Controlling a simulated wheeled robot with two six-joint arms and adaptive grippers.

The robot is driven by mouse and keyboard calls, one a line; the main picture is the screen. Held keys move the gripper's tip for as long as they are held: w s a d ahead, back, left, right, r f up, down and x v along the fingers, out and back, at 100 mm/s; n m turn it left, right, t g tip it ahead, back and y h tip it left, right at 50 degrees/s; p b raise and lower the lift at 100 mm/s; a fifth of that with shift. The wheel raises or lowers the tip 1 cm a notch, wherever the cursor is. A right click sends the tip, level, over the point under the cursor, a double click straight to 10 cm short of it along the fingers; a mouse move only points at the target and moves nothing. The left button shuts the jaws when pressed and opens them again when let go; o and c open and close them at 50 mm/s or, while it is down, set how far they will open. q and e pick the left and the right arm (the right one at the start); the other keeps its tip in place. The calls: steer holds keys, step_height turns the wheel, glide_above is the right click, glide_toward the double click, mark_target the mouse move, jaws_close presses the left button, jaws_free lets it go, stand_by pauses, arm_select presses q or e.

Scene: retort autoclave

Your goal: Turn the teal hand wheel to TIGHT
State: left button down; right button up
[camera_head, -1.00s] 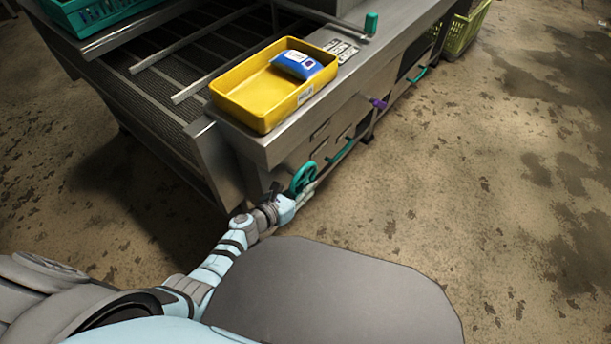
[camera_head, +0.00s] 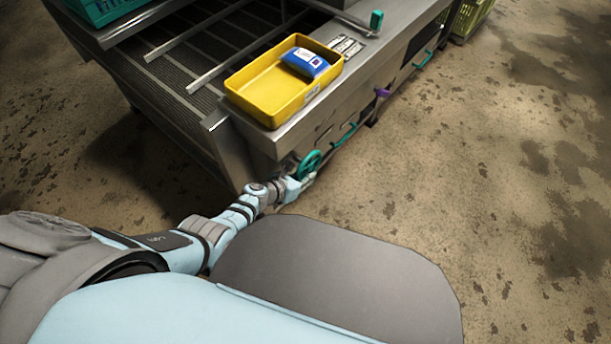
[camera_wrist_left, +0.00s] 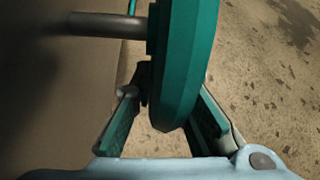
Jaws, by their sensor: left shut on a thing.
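The teal hand wheel (camera_head: 309,163) stands out from the front face of the steel machine, near its lower left corner in the head view. In the left wrist view the wheel (camera_wrist_left: 186,60) is seen edge-on, large and close, with its grey shaft (camera_wrist_left: 108,26) running left to the machine. My left gripper (camera_head: 303,182) is shut on the wheel's rim. In the left wrist view its two fingers (camera_wrist_left: 170,128) lie on either side of the rim. No TIGHT marking can be read. My right gripper is not in view.
A yellow tray (camera_head: 262,108) with a blue pouch (camera_head: 305,63) rests on the machine's top. Teal handles (camera_head: 423,61) and a purple knob (camera_head: 382,92) stick out along its front. A green crate (camera_head: 468,18) stands far right. The floor on the right is clear.

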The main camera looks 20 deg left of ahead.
arm_select(q)
steer(key=c, duration=1.6)
jaws_free()
steer(key=v, duration=1.2)
steer(key=shift+f, duration=0.15)
